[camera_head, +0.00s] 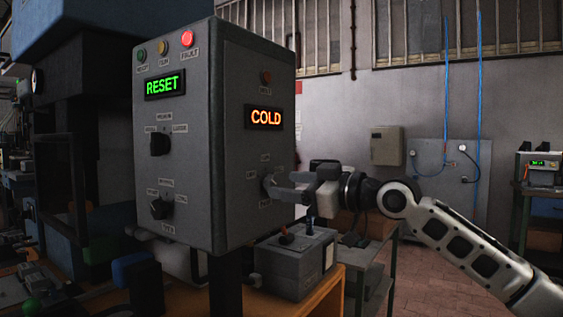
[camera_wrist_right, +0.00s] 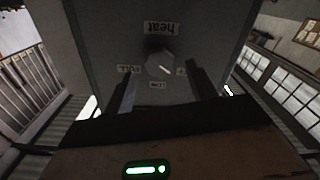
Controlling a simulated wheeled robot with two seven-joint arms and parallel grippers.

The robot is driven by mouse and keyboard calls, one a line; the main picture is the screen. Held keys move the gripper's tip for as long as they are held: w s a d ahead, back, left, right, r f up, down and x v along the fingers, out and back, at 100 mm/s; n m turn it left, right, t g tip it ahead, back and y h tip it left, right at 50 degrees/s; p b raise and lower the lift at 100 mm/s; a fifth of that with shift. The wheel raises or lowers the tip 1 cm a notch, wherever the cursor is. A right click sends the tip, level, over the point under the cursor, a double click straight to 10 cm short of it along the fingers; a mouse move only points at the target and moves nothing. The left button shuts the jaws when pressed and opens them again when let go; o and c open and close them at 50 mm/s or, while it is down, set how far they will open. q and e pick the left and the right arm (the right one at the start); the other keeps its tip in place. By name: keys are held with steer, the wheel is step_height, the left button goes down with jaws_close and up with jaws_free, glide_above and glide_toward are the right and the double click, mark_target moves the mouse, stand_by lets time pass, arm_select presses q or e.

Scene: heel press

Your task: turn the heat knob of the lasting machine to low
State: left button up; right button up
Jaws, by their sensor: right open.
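The heat knob (camera_wrist_right: 159,64) is a grey, faceted knob on the right-hand face of the grey control box (camera_head: 231,60). In the right wrist view its label "heat" appears upside down, with "LOW" below the knob and other labels to either side. A white mark on the knob points toward the lower right of that view, between "LOW" and the right label. My right gripper (camera_head: 274,187) is open, its fingers on either side of the knob; contact cannot be made out. In the head view the gripper mostly hides the knob. My left gripper is not in view.
The same face carries a lit "COLD" display (camera_head: 266,117). The front face has a "RESET" display (camera_head: 165,84), several lamps and two black knobs (camera_head: 159,144). A grey box with small levers (camera_head: 295,262) stands below my right gripper on an orange bench (camera_head: 325,298).

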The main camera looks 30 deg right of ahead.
mark_target(271, 183)
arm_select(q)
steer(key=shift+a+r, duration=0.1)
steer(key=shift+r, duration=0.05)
arm_select(e)
steer(key=shift+x, duration=1.4)
steer(key=c, duration=1)
